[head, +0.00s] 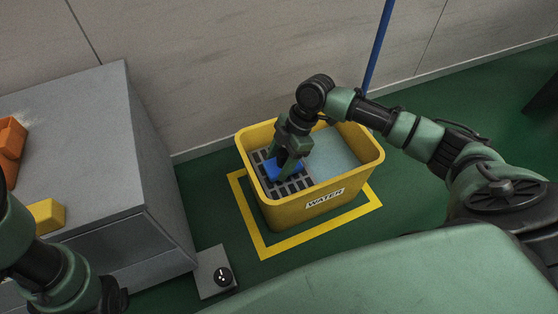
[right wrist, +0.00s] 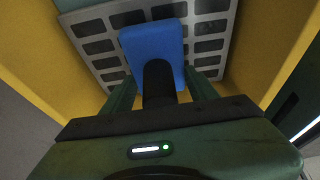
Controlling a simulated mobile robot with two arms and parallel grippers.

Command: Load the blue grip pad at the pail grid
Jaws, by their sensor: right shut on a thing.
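The blue grip pad (head: 283,168) is inside the yellow pail (head: 299,207), over the grey grid (head: 296,185) in the pail's left part. My right gripper (head: 287,162) reaches down into the pail and is shut on the pad. In the right wrist view the pad (right wrist: 154,44) is between the fingers, with the slotted grid (right wrist: 105,38) behind it. I cannot tell whether the pad touches the grid. My left arm shows at the lower left of the head view; its fingertips are out of the picture.
The pail is labelled WATER and stands inside a yellow floor outline (head: 264,242). A grey cabinet (head: 97,150) at the left bears an orange item (head: 11,145) and a yellow block (head: 46,215). A blue pole (head: 378,45) rises behind the pail. A small floor plate (head: 213,270) lies by the cabinet.

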